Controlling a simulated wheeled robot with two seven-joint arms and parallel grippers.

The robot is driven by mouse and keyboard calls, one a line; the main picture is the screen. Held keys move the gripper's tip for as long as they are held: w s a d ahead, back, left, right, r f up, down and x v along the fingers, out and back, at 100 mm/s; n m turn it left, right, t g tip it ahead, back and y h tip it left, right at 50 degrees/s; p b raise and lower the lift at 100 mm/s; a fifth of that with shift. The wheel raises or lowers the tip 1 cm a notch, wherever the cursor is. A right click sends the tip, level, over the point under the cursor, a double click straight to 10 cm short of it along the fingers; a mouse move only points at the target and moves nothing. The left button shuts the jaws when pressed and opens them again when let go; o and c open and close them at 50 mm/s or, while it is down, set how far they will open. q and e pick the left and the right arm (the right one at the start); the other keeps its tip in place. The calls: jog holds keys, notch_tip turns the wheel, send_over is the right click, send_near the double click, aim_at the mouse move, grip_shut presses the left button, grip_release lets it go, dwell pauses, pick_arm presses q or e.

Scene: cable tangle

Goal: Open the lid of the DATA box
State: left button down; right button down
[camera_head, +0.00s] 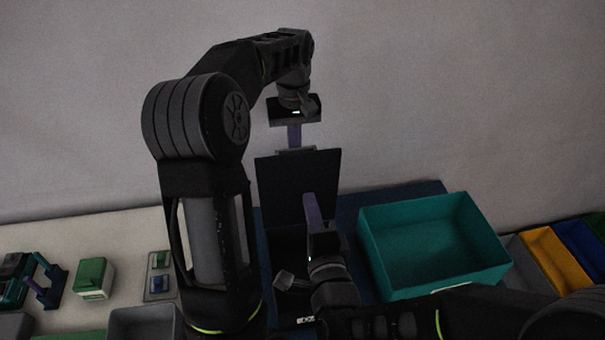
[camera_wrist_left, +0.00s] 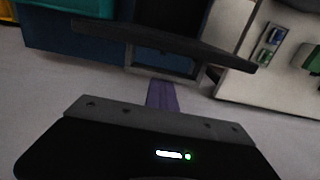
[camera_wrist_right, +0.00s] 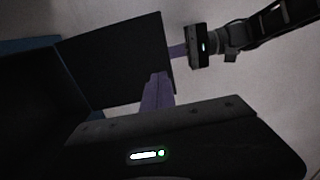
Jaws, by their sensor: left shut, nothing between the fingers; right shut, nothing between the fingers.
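A dark box (camera_head: 284,245) stands in the middle of the table, partly hidden by my arms; no lettering on it is readable. Its black lid (camera_head: 275,185) stands raised, roughly upright, at the back of the box. The lid also shows in the right wrist view (camera_wrist_right: 115,65) and edge-on in the left wrist view (camera_wrist_left: 165,42). My left gripper (camera_head: 295,146) is shut and empty at the lid's top edge, on its far side, fingers pointing down. My right gripper (camera_head: 309,197) is shut and empty in front of the lid, fingers pointing up. I cannot tell whether either touches it.
A teal open bin (camera_head: 435,285) stands to the right on a blue mat (camera_head: 350,207). Yellow (camera_head: 556,262) and blue bins lie farther right. A green-topped block (camera_head: 93,278), a small panel (camera_head: 159,275) and purple-and-teal parts sit at the left. A wall rises behind.

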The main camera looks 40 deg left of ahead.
aim_at(299, 164)
jog(key=x, duration=0.8)
jog(key=shift+w+a, duration=0.2)
jog(key=shift+a, duration=0.15)
